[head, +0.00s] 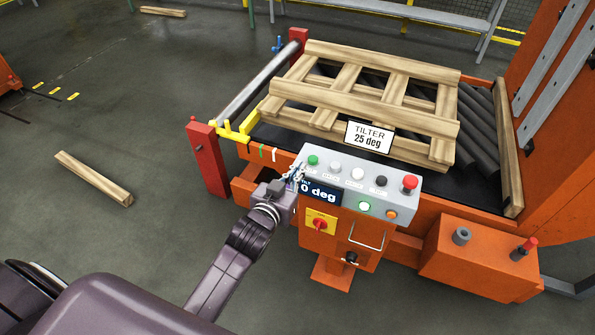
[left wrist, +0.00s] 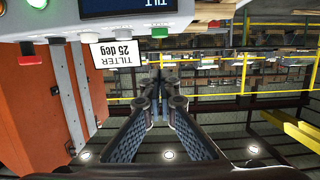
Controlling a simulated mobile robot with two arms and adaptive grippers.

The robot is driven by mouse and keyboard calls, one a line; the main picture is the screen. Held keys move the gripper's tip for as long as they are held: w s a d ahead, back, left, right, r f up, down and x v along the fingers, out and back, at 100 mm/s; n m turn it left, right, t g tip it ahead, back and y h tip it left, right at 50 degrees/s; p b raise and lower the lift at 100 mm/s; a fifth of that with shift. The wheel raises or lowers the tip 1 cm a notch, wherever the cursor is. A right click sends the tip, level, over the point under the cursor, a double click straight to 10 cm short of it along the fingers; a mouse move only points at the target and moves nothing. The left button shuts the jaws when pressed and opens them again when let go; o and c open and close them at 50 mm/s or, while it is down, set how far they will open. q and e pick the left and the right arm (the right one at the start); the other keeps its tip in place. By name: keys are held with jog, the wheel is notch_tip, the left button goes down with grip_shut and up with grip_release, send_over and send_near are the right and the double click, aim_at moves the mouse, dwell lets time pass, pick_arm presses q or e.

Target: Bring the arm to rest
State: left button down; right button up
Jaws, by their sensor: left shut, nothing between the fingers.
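My left arm reaches up from the bottom of the head view to the left end of the grey control panel (head: 375,187). My left gripper (head: 297,175) is beside the green button (head: 313,160) and the display reading "0 deg" (head: 320,194); whether it touches the panel cannot be told. In the left wrist view, which is upside down, the fingers (left wrist: 160,84) are together with nothing between them. The panel's underside and buttons show at the upper left there, with the "TILTER 25 deg" sign (left wrist: 115,54). My right gripper is not in view.
A wooden pallet (head: 365,108) lies on the roller bed behind the panel. A red post (head: 207,158) and yellow bracket (head: 232,130) stand left of it. A loose wooden beam (head: 93,177) lies on the floor at the left, with open floor around it.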

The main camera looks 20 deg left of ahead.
pick_arm(q)
jog(key=shift+s, duration=0.3)
jog(key=shift+r, duration=0.1)
jog(key=s+f+g, duration=0.3)
jog(key=s+f, duration=0.3)
jog(key=f, duration=0.6)
jog(key=s+f+m+g, duration=0.15)
jog(key=s+f, duration=0.35)
jog(key=f, duration=0.7)
jog(key=s+f+g, duration=0.3)
jog(key=s+f, duration=0.3)
jog(key=f, duration=0.6)
jog(key=s+a+f+g, duration=0.1)
jog(key=s+f, duration=0.4)
jog(key=s, duration=0.6)
jog(key=s+a+f+g, duration=0.1)
jog(key=s+f+g, duration=0.2)
jog(key=s+f, duration=0.3)
jog(key=s+a+f+g, duration=0.1)
jog(key=s+f+g, duration=0.2)
jog(key=s, duration=1.2)
notch_tip(320, 180, down, 2)
jog(key=shift+s+f+y, duration=0.15)
jog(key=shift+s+y, duration=0.15)
jog(key=shift+s, duration=0.05)
jog(key=shift+a+m, duration=0.1)
jog(key=shift+m, duration=0.15)
